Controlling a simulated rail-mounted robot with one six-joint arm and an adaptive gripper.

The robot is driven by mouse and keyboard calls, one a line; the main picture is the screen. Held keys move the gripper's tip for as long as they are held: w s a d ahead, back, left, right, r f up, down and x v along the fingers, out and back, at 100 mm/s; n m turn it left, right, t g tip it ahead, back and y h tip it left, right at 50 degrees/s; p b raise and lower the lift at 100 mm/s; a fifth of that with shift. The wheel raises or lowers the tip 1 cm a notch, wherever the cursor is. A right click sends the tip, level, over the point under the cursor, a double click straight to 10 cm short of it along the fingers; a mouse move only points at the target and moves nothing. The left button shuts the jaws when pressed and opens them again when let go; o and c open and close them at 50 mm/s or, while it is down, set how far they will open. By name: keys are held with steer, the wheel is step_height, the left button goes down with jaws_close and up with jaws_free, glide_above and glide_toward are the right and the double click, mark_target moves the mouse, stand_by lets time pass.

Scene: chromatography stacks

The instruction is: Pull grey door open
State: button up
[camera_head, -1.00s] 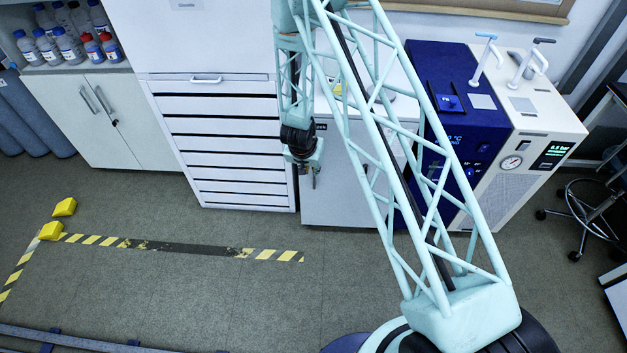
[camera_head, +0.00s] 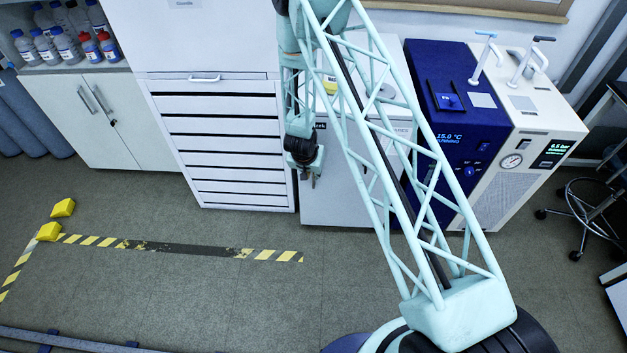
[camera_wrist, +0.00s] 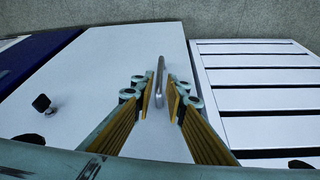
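The grey door (camera_head: 340,197) is the pale front of the low cabinet right of the white drawer unit, and it looks shut. Much of it is behind my arm in the head view. In the wrist view the door (camera_wrist: 125,60) fills the middle, with a slim metal handle (camera_wrist: 159,72) standing out from it. My gripper (camera_wrist: 159,100) is open, with its yellow-lined fingers on either side of the handle's near end. I see gaps between fingers and handle. In the head view my gripper (camera_head: 308,178) hangs in front of the door's upper left part.
The white drawer unit (camera_head: 225,150) stands close on the left. A blue device (camera_head: 462,125) and a white device (camera_head: 530,140) with a gauge stand on the right. The floor (camera_head: 200,285) before the door is open, with striped tape and yellow blocks at left.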

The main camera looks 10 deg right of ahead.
glide_above(314, 187)
steer(key=shift+w+f+b, duration=0.2)
steer(key=shift+f, duration=1.35)
steer(key=shift+w+f+b, duration=0.15)
steer(key=shift+f+b, duration=0.05)
steer(key=shift+f, duration=1.35)
jaws_close()
steer(key=shift+s, duration=0.2)
